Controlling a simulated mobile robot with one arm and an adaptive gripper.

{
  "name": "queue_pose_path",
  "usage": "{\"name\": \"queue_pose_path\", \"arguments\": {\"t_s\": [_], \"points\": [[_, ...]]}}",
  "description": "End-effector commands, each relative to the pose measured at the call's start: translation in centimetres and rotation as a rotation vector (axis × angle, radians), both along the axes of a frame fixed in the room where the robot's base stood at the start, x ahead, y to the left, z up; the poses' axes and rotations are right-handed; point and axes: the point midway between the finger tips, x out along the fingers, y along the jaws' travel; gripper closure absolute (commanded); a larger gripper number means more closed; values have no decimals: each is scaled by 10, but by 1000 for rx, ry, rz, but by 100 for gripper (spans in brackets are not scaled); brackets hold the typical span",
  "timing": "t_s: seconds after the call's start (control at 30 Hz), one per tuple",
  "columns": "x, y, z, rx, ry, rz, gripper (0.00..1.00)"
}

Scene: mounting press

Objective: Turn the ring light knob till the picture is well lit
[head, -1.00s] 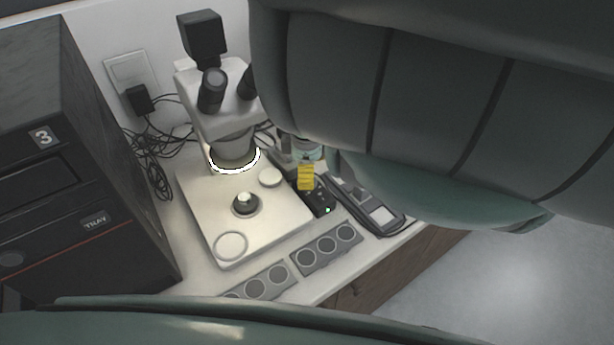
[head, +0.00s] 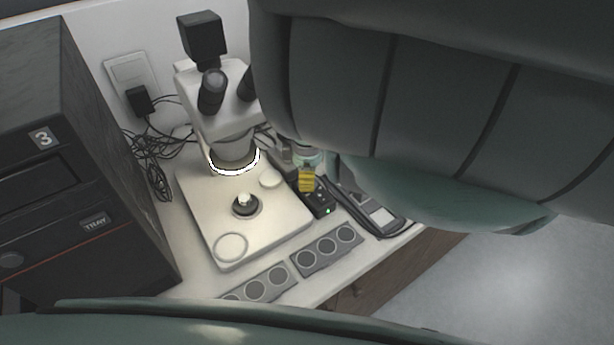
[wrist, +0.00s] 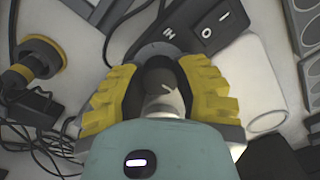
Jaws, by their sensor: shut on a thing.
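My gripper (head: 306,180) is shut on the ring light knob, with its yellow fingertips on either side of it. In the wrist view, the knob (wrist: 163,78) is a dark round part with a pale mark, between the ribbed yellow fingers. The ring light (head: 235,166) glows white under the microscope head (head: 218,110). In the head view the knob is hidden by my gripper. No screen picture is in view.
The microscope's pale base (head: 205,210) stands left of my gripper. A dark handheld device (head: 375,212) lies close on the right. Grey trays with round wells (head: 328,248) lie in front. A black cabinet (head: 70,160) and loose cables (head: 155,165) are at the left.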

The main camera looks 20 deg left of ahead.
Motion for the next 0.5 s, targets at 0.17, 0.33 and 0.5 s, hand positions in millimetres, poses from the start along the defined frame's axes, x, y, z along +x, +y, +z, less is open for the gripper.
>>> {"name": "queue_pose_path", "arguments": {"t_s": [0.17,0.33,0.5], "points": [[0,0,0,0,-1,0,93],[0,0,0,0,-1,0,100],[0,0,0,1,-1,-15,100]]}}
